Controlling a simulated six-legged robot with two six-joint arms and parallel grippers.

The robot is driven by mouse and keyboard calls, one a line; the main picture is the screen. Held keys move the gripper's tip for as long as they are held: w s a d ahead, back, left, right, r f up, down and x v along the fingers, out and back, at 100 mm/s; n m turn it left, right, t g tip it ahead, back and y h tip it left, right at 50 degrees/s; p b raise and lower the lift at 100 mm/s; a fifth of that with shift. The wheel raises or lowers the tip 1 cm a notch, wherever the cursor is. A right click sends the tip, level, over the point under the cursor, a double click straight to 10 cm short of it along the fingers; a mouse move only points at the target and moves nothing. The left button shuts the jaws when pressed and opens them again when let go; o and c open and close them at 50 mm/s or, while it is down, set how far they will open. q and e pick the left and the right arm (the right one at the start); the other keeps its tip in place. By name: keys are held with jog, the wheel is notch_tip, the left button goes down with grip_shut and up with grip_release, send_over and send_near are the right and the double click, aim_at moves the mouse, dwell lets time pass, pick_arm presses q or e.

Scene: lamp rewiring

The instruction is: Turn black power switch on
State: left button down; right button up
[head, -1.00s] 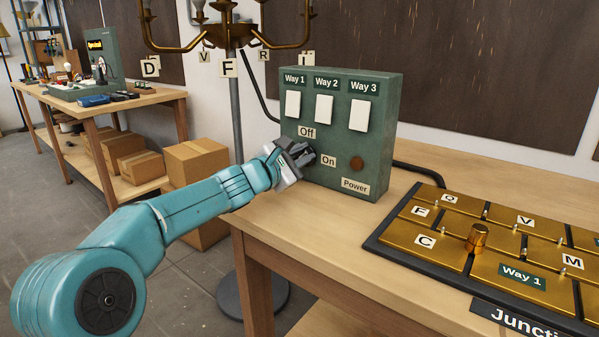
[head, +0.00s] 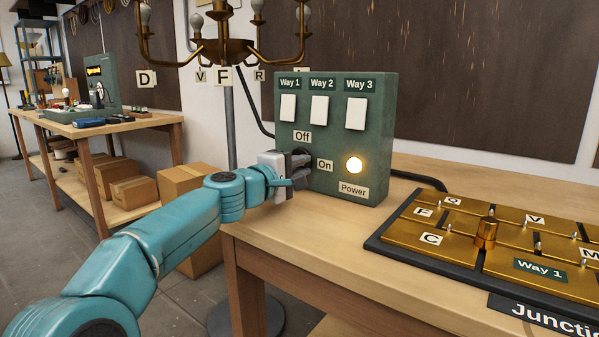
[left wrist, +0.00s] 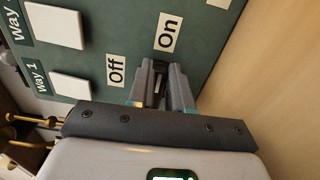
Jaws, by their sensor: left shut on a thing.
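The green control box (head: 335,140) stands on the wooden bench, with "Off" and "On" labels beside its switch. My left gripper (head: 299,160) is at the box's lower left front, between those labels. In the left wrist view its two fingers (left wrist: 161,75) are shut on the black power switch (left wrist: 158,67), of which only a small dark part shows between the fingertips. The fingers point toward the "On" label (left wrist: 168,32). The round power light (head: 354,165) above the "Power" label glows bright. My right gripper is not in view.
Three white switches, such as the Way 1 switch (head: 288,108), sit above. A brass junction board (head: 430,235) lies at the right on the bench (head: 300,235). A chandelier (head: 222,50) hangs behind the arm. Bench space in front of the box is clear.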

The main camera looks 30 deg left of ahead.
pick_arm(q)
jog(key=shift+f, duration=0.1)
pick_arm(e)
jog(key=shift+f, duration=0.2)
pick_arm(q)
jog(key=shift+m, duration=0.3)
jog(key=c, duration=1)
grip_release()
jog(key=shift+c, duration=0.2)
jog(key=shift+s, duration=0.35)
jog(key=s+b, duration=0.1)
jog(key=s, duration=0.4)
jog(key=s+b, duration=0.1)
jog(key=s, duration=0.4)
jog(key=s+a+b, duration=0.1)
jog(key=s, duration=0.4)
jog(key=shift+s+a, duration=0.1)
jog(key=shift+s, duration=0.2)
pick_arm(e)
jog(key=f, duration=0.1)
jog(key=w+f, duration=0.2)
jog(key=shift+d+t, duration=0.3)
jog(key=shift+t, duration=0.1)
